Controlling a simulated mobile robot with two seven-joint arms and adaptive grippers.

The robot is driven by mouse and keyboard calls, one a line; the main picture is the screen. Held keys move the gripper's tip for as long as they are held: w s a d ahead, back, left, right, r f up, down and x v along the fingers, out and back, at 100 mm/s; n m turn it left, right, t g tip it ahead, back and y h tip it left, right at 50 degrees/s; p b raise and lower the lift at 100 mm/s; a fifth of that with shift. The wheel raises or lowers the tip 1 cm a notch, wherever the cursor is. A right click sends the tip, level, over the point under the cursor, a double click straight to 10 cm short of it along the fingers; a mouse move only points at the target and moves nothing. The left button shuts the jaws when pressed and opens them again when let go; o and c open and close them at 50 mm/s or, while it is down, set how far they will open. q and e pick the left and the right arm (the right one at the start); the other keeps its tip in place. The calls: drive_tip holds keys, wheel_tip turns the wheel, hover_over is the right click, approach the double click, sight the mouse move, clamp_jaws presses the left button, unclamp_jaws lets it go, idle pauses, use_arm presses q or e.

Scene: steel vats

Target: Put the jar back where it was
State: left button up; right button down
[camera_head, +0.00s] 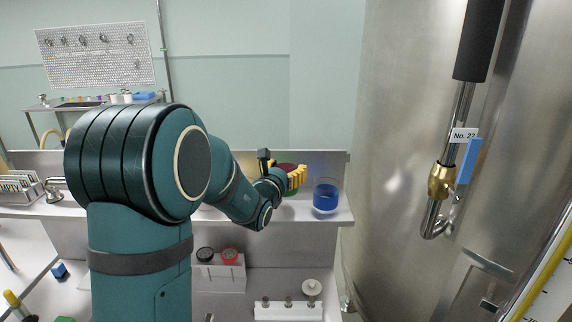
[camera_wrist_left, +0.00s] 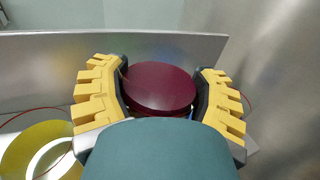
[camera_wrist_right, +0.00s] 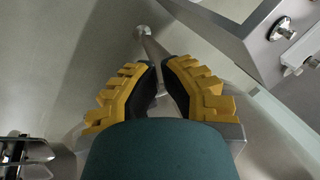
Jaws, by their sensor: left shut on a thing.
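The jar shows its round dark red lid (camera_wrist_left: 160,86) in the left wrist view, between the yellow fingers of my left gripper (camera_wrist_left: 163,92). The gripper is shut on it; the jar's body is mostly hidden by my wrist. In the head view the dark red lid (camera_head: 285,166) shows just behind the yellow fingers of my left gripper (camera_head: 294,178), over the back shelf. I cannot tell whether the jar touches the shelf. My right gripper (camera_wrist_right: 160,68) shows only in the right wrist view, its fingertips close together with nothing between them.
A glass beaker with blue liquid (camera_head: 325,197) stands on the shelf (camera_head: 337,214) close to the right of my left gripper. Black and red caps (camera_head: 229,256) sit below the shelf.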

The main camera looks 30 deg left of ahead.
use_arm(q)
drive_tip(key=shift+f+b, duration=0.4)
drive_tip(key=shift+f, duration=1.65)
drive_tip(key=shift+f, duration=0.1)
drive_tip(key=o, duration=1.2)
